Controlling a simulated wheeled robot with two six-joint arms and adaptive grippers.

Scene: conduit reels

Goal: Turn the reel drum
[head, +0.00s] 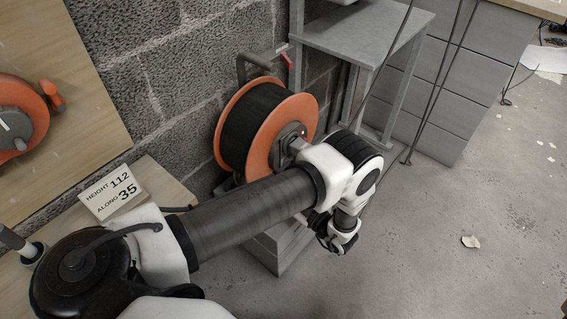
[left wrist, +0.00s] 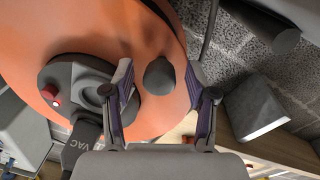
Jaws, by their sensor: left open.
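The reel drum (head: 258,125) has orange flanges and dark cable wound between them. It stands against the block wall in the head view, its hub partly behind my left arm. The left wrist view shows its orange flange (left wrist: 118,28) close up, with a grey hub (left wrist: 62,78) and a red button. A dark round knob (left wrist: 160,78) stands out from the flange. My left gripper (left wrist: 158,92) is open, with one finger on each side of the knob; contact is not clear. My left arm hides much of this gripper in the head view. My right gripper is not in view.
A grey stand (head: 375,30) is right of the drum, with dark cables hanging by it. Another orange reel (head: 25,112) is on the wooden board. The floor (head: 440,230) at right is mostly clear.

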